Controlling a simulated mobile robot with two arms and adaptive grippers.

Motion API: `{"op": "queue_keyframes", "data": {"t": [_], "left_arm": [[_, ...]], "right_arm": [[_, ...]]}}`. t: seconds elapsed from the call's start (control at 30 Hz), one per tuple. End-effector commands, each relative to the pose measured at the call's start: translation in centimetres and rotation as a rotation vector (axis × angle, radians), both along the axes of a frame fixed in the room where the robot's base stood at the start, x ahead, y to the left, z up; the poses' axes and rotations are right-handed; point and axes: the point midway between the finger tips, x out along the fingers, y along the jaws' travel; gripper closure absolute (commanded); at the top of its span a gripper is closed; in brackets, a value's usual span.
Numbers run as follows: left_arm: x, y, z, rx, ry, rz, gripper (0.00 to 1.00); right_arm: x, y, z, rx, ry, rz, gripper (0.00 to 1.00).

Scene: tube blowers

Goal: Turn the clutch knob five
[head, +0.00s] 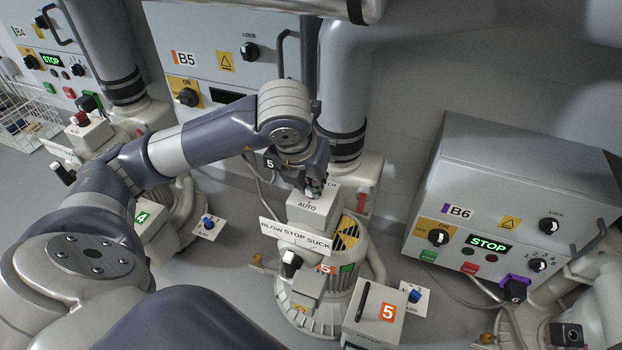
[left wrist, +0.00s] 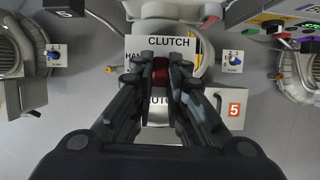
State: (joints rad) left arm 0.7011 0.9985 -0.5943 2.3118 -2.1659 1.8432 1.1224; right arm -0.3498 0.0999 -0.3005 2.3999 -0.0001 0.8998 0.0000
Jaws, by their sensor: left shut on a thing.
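The clutch knob of blower five shows red (left wrist: 160,72) in the left wrist view, between my fingertips, below a CLUTCH label (left wrist: 168,42). My left gripper (left wrist: 161,66) is shut on it, one finger at each side. In the head view my left gripper (head: 313,186) comes down from above onto the pale clutch box (head: 318,212), which carries an AUTO label. The gripper hides most of the knob there. The fingers also hide parts of the label panel in the wrist view. My right gripper is not in view.
Below the clutch box are a BLOW STOP SUCK plate (head: 294,239) and a box with an orange 5 tag (head: 374,315). Panel B6 (head: 510,215), lit STOP, stands at right. A thick grey pipe (head: 343,85) rises just behind the gripper. Blower four (head: 180,225) is at left.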

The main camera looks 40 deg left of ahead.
Motion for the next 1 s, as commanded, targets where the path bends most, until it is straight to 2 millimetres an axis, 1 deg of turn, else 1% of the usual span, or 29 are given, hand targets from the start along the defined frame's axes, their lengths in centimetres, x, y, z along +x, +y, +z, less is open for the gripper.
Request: {"op": "queue_keyframes", "data": {"t": [0.2,0.57,0.6,0.63,0.67,1.0], "left_arm": [[0.01,-0.02,0.03,-0.001,0.001,0.028,1.00],[0.00,-0.01,0.00,0.000,0.001,0.029,1.00],[0.00,-0.01,0.00,0.000,0.001,0.029,0.78],[0.00,-0.01,0.00,0.000,0.001,0.029,0.71],[0.00,-0.01,0.00,0.000,0.001,0.029,0.67],[-0.02,-0.04,0.12,0.000,0.000,0.028,0.67]], "right_arm": [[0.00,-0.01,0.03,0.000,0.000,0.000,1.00],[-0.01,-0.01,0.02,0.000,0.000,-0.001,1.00],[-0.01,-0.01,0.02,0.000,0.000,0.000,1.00],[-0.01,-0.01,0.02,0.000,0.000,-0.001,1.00],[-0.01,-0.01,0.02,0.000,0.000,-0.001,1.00],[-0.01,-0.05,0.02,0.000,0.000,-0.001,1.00]]}}
